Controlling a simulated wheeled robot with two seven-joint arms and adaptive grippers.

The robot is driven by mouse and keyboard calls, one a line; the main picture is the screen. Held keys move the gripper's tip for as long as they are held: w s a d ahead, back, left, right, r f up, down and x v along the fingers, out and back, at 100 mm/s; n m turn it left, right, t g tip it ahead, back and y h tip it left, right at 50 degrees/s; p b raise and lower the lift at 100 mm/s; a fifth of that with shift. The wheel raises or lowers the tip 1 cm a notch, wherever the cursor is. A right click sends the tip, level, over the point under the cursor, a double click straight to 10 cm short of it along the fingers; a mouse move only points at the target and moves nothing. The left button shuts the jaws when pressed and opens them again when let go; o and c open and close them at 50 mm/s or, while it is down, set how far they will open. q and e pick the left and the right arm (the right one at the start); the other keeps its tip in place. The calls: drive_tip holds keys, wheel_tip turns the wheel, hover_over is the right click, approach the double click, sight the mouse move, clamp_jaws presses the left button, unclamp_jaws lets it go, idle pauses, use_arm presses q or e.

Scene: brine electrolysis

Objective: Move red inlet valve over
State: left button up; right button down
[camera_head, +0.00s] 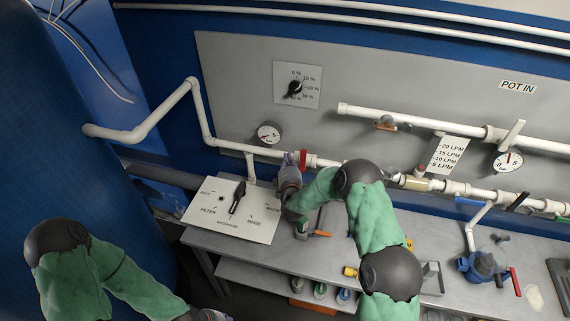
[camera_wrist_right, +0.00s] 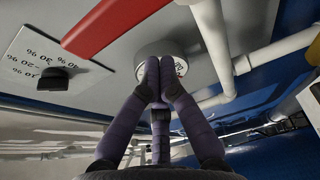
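The red inlet valve handle (camera_head: 303,158) stands on the white pipe, just right of my right gripper (camera_head: 290,167) in the head view. In the right wrist view the long red handle (camera_wrist_right: 120,22) crosses the upper left, apart from the fingertips. My right gripper (camera_wrist_right: 160,72) has its fingertips together with nothing seen between them. In the wrist view the tips overlap the round gauge (camera_wrist_right: 148,52). Part of my left gripper (camera_head: 207,315) shows at the bottom edge of the head view; its fingers cannot be made out.
A dial (camera_head: 295,88) is on the wall panel, and a gauge (camera_head: 269,133) is left of the red handle. A filter selector plate (camera_head: 222,226) lies below the pipe. More pipes and a blue valve (camera_head: 482,265) stand at right. Bare grey bench (camera_head: 270,257) shows in front.

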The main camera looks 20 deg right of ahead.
sight(303, 161)
use_arm(q)
drive_tip(key=shift+r, duration=0.4)
use_arm(e)
drive_tip(key=shift+s+d+r, duration=0.1)
drive_tip(key=shift+s+d, duration=0.7)
drive_tip(key=shift+d, duration=0.3)
use_arm(q)
drive_tip(key=shift+s+f, duration=0.1)
